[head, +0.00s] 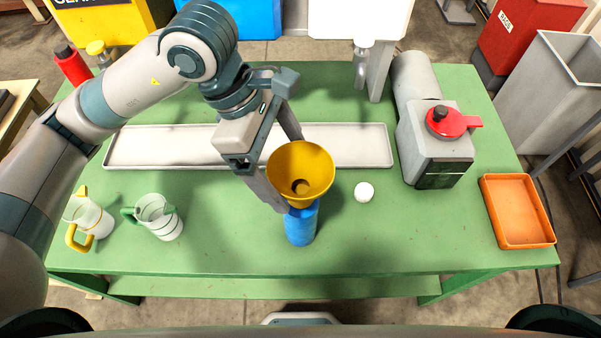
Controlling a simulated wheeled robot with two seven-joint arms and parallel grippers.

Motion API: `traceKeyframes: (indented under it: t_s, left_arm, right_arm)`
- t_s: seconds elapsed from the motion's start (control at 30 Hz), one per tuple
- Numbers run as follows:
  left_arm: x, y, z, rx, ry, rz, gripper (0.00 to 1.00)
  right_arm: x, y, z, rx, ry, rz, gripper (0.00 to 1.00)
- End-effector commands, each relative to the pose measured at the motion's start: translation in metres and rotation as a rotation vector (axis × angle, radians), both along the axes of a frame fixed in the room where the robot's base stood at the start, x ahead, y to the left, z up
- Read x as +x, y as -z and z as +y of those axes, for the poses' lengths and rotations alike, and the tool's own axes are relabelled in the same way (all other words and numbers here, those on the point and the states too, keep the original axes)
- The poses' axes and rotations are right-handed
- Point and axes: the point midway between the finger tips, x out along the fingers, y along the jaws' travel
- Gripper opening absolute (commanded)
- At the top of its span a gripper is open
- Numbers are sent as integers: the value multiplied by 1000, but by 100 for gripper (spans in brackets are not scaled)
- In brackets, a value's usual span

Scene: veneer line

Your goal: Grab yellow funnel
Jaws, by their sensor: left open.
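The yellow funnel (313,168) sits upright in the top of a blue bottle (300,226) at the middle of the green table. My left gripper (285,170) reaches down beside the funnel. One finger shows at the funnel's left side and the other is partly hidden behind its rim. The gripper is open; whether a finger touches the funnel I cannot tell. My right gripper is not in the head view.
A long white tray (160,147) lies behind the funnel. A white ball (364,192) is to its right. A grey machine with a red handle (436,143) and an orange tray (520,211) stand further right. Two jugs (160,217) (92,217) stand left.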

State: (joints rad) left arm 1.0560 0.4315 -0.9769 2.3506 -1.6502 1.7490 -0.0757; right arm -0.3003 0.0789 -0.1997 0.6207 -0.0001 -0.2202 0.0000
Motion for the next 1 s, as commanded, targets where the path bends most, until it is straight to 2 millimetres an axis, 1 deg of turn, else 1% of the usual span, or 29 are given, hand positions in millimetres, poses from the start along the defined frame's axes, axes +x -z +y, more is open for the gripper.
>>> traceKeyframes:
  t_s: [0.17,0.27,0.47,0.63,0.8,1.0]
  left_arm:
    - [0,1,0,0,-1,0,87]
    - [0,4,-1,2,-1,2,87]
    - [-2,20,-4,1,-2,5,87]
    - [-4,39,-10,1,0,4,87]
    - [-4,49,-13,0,-1,1,87]
    - [-4,50,-13,0,0,0,87]
  right_arm:
    - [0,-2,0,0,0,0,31]
    - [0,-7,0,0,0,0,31]
    - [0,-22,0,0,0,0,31]
    - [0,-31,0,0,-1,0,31]
    - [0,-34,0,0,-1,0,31]
    - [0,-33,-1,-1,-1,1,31]
